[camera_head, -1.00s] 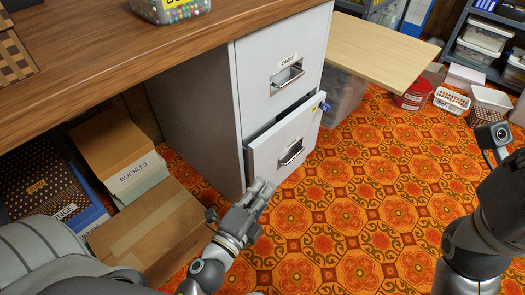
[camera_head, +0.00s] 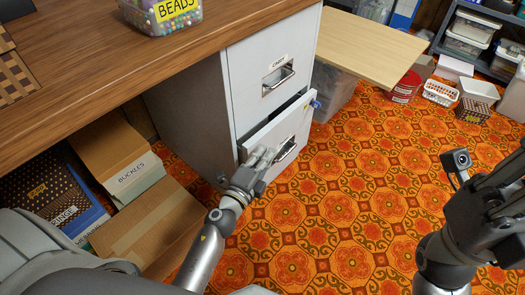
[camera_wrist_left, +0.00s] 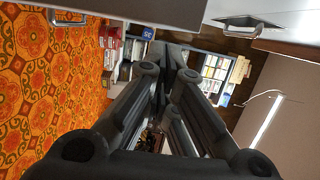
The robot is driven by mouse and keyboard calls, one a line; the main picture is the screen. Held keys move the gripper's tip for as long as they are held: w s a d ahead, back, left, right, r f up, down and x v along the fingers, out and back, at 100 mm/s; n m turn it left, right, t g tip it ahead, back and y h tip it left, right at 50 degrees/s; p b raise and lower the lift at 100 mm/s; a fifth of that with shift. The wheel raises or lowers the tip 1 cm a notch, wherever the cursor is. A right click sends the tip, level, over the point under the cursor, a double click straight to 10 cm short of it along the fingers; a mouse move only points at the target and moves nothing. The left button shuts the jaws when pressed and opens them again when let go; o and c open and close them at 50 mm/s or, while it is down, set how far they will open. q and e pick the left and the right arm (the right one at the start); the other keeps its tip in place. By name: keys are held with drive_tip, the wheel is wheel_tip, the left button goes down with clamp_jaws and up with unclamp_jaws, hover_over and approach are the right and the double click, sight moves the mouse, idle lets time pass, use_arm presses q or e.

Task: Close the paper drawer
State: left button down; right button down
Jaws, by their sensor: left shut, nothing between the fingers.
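The grey metal cabinet (camera_head: 185,105) stands under the wooden desk top. Its lower drawer (camera_head: 290,128) sticks out a little, with a dark gap above its front. The upper drawer (camera_head: 265,65), labelled and with a metal handle, is flush. My left gripper (camera_head: 265,158) is shut and empty, its fingertips against or just in front of the lower drawer's face, left of its handle (camera_head: 286,149); contact is unclear. In the left wrist view, the closed fingers (camera_wrist_left: 165,60) point past grey drawer fronts. My right gripper (camera_head: 500,190) is partly out of frame at the right.
Cardboard boxes (camera_head: 150,225) lie left of the cabinet. A light wooden board (camera_head: 370,48) and a clear bin (camera_head: 335,90) stand behind it. The patterned floor (camera_head: 345,190) in front is clear.

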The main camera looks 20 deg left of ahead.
sight(245, 150)
use_arm(q)
drive_tip(key=shift+w+a, duration=0.15)
drive_tip(key=shift+a, duration=0.2)
drive_tip(key=shift+w+a+r+p, duration=0.15)
drive_tip(key=shift+w+a, duration=0.3)
drive_tip(key=shift+a, duration=0.75)
drive_tip(key=shift+w+a+f+p, duration=0.15)
drive_tip(key=shift+w+a, duration=0.25)
drive_tip(key=shift+a, duration=0.8)
drive_tip(key=shift+r, duration=0.1)
